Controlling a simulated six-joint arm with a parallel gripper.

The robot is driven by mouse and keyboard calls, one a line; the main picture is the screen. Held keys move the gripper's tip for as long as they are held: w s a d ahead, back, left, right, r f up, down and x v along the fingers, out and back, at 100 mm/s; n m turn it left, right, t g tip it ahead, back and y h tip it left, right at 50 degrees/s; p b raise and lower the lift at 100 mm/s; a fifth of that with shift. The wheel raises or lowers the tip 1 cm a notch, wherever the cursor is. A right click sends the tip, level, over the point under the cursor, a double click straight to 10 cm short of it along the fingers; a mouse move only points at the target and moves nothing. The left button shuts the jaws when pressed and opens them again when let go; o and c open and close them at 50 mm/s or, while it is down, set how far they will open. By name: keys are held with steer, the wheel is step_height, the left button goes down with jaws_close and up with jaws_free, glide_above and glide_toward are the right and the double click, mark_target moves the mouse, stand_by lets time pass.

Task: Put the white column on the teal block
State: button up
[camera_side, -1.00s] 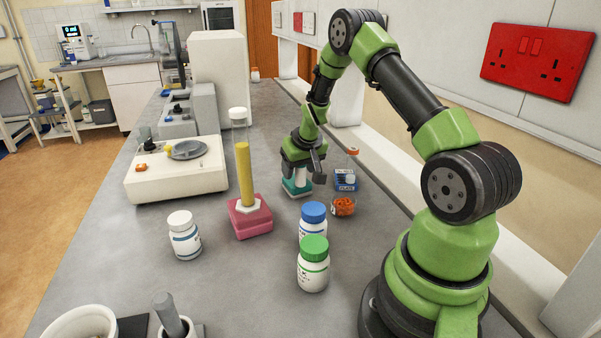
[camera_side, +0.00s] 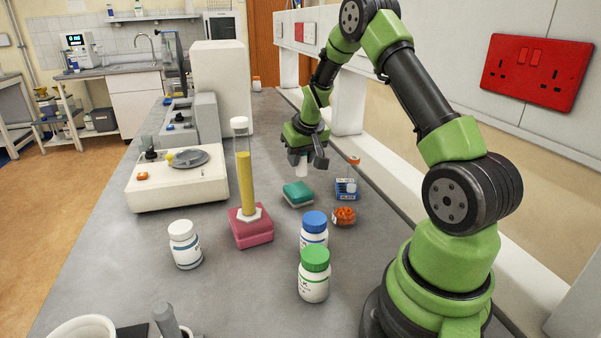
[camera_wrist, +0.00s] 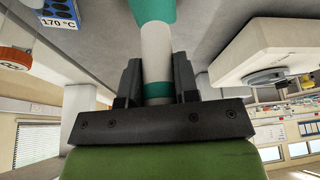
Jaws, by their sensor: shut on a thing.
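The white column (camera_side: 302,169) is upright in my gripper (camera_side: 306,160), hanging below the fingers and apart from the block. The teal block (camera_side: 298,194) lies flat on the bench below it, its top bare. In the wrist view my gripper (camera_wrist: 156,72) is shut around the white column (camera_wrist: 156,48), which has a teal band between the fingers. A teal shape shows past the column's far end there; I cannot tell whether it is the block or part of the column.
A pink block (camera_side: 250,231) with a tall yellow-filled tube (camera_side: 244,180) stands to the left. A blue-capped bottle (camera_side: 314,229), a green-capped bottle (camera_side: 314,278) and a jar of orange pieces (camera_side: 344,216) stand nearer. A small blue box (camera_side: 346,189) stands right of the teal block.

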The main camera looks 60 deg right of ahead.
step_height(320, 180, up, 4)
steer(key=w+d+r, duration=0.1)
glide_above(293, 183)
steer(key=s+a, duration=0.1)
steer(key=s, duration=0.1)
step_height(293, 183, down, 10)
steer(key=shift+a+f, duration=0.15)
steer(key=shift+f, duration=0.1)
steer(key=o, duration=1)
